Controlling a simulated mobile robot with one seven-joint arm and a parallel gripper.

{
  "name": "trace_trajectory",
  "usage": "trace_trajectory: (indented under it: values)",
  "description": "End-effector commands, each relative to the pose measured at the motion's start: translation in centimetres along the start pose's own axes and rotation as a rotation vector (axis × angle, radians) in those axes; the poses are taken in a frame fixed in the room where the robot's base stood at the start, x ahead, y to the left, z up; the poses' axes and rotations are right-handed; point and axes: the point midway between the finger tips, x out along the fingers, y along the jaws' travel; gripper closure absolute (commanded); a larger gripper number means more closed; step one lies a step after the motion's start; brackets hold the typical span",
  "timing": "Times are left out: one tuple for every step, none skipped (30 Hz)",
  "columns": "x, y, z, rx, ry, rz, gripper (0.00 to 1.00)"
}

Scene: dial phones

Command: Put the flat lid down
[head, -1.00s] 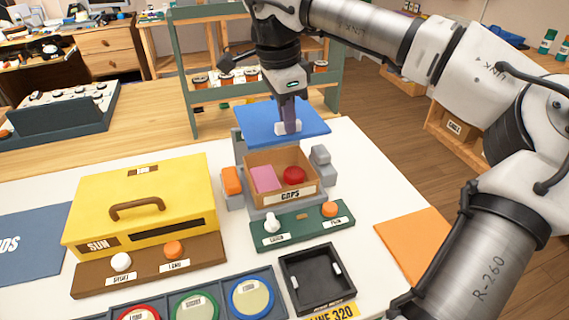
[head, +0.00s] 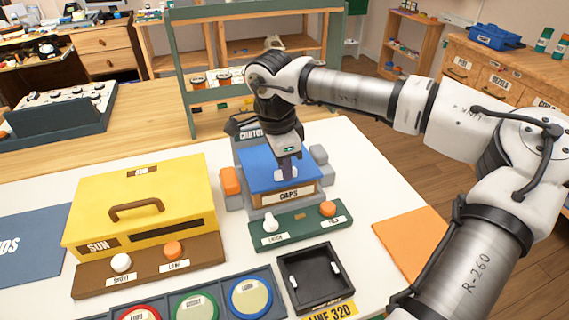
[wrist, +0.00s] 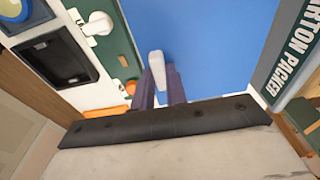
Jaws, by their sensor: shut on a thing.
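The flat lid (head: 258,173) is a blue board with a pale upright handle (wrist: 156,64). It lies over the open top of the wooden box (head: 289,195) labelled CAPS and covers what is inside. Whether it rests fully on the rim cannot be told. My gripper (head: 287,172) points down from above and is shut on the handle. In the wrist view the two dark fingers (wrist: 163,84) are at the handle, and the blue lid fills the upper middle.
A grey fixture with an orange block (head: 230,181) surrounds the box. A green panel with two knobs (head: 299,224) stands in front. A yellow case (head: 140,185) is at left, a black tray (head: 311,277) in front. An orange mat (head: 408,242) lies clear at right.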

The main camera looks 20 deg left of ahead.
Motion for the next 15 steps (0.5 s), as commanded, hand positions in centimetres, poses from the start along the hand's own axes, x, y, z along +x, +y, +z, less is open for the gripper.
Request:
trace_trajectory:
  values:
    - [0.04, -0.01, 0.00, 0.000, 0.000, 0.000, 1.00]
    - [0.14, -0.01, 0.02, 0.000, 0.000, 0.000, 1.00]
    - [0.31, -0.01, 0.04, 0.000, 0.000, 0.000, 1.00]
    - [0.42, 0.00, 0.05, 0.000, 0.000, 0.000, 1.00]
    - [0.52, 0.00, 0.06, 0.000, 0.000, 0.000, 1.00]
    - [0.64, 0.00, 0.08, 0.000, 0.000, 0.000, 1.00]
    - [0.73, 0.00, 0.09, 0.000, 0.000, 0.000, 1.00]
    - [0.81, 0.00, 0.10, 0.000, 0.000, 0.000, 1.00]
    - [0.93, 0.00, 0.12, 0.000, 0.000, 0.000, 1.00]
    - [1.02, 0.00, 0.13, 0.000, 0.000, 0.000, 1.00]
    - [0.85, 0.00, 0.11, 0.000, 0.000, 0.000, 0.82]
    - [0.83, 0.00, 0.10, 0.000, 0.000, 0.000, 0.77]
    - [0.82, 0.01, 0.10, 0.000, 0.000, 0.000, 0.73]
    - [0.82, 0.01, 0.10, 0.000, 0.000, 0.000, 0.69]
    - [0.82, 0.00, 0.10, 0.000, 0.000, 0.000, 0.64]
